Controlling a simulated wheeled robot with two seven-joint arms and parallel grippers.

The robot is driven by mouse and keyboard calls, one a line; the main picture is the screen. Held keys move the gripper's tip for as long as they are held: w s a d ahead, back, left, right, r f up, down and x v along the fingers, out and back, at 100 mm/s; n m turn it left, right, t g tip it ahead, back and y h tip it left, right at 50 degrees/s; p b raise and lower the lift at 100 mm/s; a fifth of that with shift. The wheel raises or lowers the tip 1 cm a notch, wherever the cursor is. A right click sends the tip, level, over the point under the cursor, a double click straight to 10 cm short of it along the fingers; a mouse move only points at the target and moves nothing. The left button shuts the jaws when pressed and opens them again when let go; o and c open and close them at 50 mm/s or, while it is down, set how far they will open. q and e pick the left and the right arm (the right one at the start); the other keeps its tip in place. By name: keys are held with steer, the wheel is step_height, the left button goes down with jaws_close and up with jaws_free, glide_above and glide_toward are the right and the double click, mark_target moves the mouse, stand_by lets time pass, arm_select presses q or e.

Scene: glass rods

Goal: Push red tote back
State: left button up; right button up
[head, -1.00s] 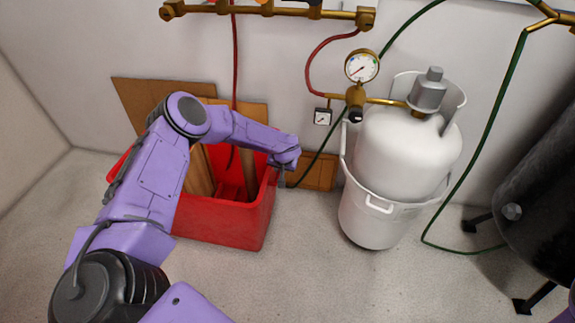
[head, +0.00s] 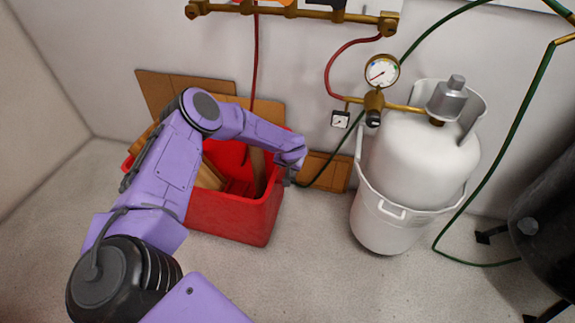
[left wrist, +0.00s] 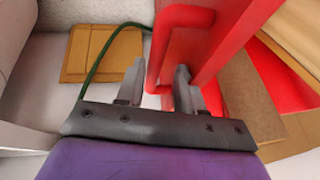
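The red tote (head: 235,215) stands on the floor against the back wall, partly hidden by my left arm. Wooden boards (head: 208,174) lean inside it. My left gripper (head: 290,178) is at the tote's right upper edge. In the left wrist view, the left gripper's fingers (left wrist: 157,86) stand apart on either side of a red handle bar (left wrist: 157,60) on the tote's side. Small gaps seem to show between bar and fingers. My right gripper is in no view.
A white gas cylinder (head: 425,155) in a white bucket (head: 385,230) stands right of the tote, with a gauge (head: 382,71) and hoses above. A brown panel (head: 330,172) leans on the wall between them. A dark tank (head: 550,225) is at far right. Front floor is clear.

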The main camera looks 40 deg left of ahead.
arm_select(q)
steer(key=shift+w+r, duration=0.1)
steer(key=p+v, duration=0.3)
steer(key=v, duration=0.7)
steer(key=shift+p, duration=0.35)
steer(key=shift+d+r, duration=0.1)
steer(key=shift+r, duration=0.05)
